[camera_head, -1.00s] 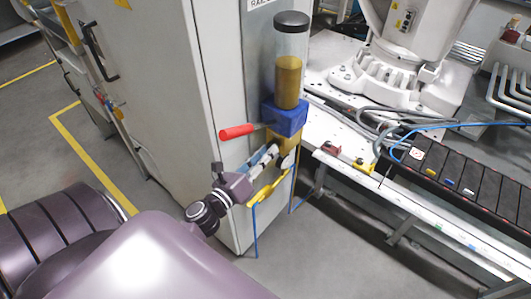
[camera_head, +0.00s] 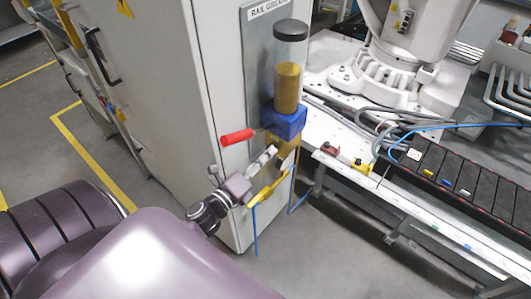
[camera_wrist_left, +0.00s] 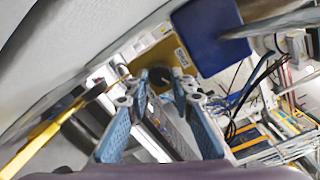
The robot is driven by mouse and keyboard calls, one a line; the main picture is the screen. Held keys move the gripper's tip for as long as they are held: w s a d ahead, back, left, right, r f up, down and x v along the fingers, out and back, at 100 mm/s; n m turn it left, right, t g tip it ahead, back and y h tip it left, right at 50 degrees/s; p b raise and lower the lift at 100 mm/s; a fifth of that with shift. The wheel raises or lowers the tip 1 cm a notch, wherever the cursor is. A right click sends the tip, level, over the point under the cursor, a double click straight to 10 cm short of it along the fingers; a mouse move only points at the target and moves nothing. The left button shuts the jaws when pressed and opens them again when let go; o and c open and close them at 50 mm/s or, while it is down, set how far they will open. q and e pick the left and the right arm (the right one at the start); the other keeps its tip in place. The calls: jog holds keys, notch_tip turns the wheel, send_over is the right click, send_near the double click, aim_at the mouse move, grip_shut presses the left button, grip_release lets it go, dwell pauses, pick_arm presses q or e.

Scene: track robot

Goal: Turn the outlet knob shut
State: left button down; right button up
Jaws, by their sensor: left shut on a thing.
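The grease pump stands on the cabinet front, with a clear reservoir (camera_head: 288,82) of amber grease over a blue block (camera_head: 284,122) and a brass-coloured block (camera_head: 280,148) beneath. In the left wrist view, the dark round outlet knob (camera_wrist_left: 160,76) sits between the two fingertips, in front of the brass-coloured face. The fingers are shut on it and partly cover it. In the head view the knob is hidden by the gripper. My right gripper is in neither view.
A yellow bar (camera_head: 268,189) with thin blue tubes lies close below the gripper. The grey cabinet (camera_head: 165,90) is at left; a white machine bench (camera_head: 345,150) is at right.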

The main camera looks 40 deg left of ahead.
pick_arm(q)
jog(key=n+p, duration=0.5)
jog(key=n, duration=0.7)
jog(key=shift+a+r+h+p, duration=0.1)
jog(key=shift+r+h+p, duration=0.05)
jog(key=shift+h+p, duration=0.15)
dwell(0.4)
jog(key=c, duration=1.7)
grip_release()
jog(key=s, duration=0.8)
jog(key=s+a, duration=0.1)
jog(key=s, duration=0.3)
jog(key=shift+r, duration=0.25)
